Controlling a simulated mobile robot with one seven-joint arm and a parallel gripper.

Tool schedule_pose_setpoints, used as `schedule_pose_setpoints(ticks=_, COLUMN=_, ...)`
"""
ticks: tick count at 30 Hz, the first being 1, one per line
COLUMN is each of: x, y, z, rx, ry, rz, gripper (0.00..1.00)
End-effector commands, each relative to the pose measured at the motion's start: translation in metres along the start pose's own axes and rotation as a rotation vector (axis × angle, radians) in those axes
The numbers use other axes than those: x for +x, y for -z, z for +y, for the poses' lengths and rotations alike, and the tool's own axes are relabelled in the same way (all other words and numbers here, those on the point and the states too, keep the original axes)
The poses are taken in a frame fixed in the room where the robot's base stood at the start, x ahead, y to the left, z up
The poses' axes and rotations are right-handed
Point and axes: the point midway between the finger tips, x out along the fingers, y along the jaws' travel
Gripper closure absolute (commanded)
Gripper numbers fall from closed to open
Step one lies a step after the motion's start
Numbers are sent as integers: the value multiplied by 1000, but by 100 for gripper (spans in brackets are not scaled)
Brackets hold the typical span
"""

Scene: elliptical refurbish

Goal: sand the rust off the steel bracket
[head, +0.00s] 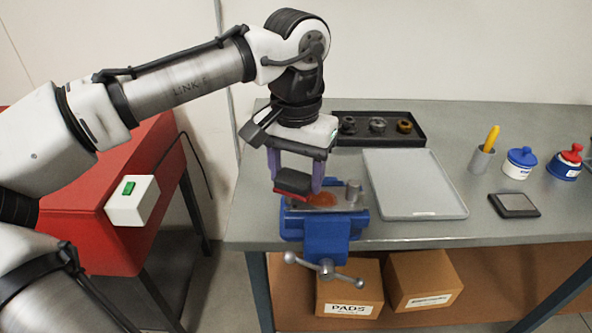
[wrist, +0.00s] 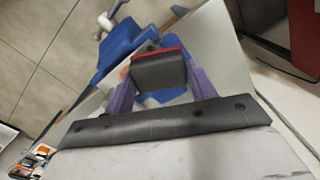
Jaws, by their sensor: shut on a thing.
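My gripper (head: 295,180) points down over the front left of the bench. Its purple fingers are shut on a block with a dark body and red edging (head: 292,183); the block also shows between the fingers in the wrist view (wrist: 158,72). The steel bracket (head: 335,201) lies at the top of the blue vise (head: 325,232), with an orange-brown rust patch (head: 321,200) and a short grey cylinder (head: 353,188) at its right. The block is above the left part of the bracket, close to the rust patch. I cannot tell whether they touch. The block hides part of the bracket.
A grey tray (head: 412,207) lies right of the vise. A black tray of round parts (head: 378,141) stands behind. Right are a cup with a yellow-handled tool (head: 483,160), two capped containers (head: 519,163) and a dark flat pad (head: 514,205). A red cabinet (head: 95,235) stands left.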

Motion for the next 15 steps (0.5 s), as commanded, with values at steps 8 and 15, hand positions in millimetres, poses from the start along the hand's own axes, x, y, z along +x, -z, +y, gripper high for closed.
schedule_pose_setpoints(ticks=8, x=4, y=0, z=0, rx=0, ry=-1, rz=0, gripper=63)
schedule_pose_setpoints(ticks=15, x=8, y=0, z=0, rx=0, ry=0, rz=0, gripper=63)
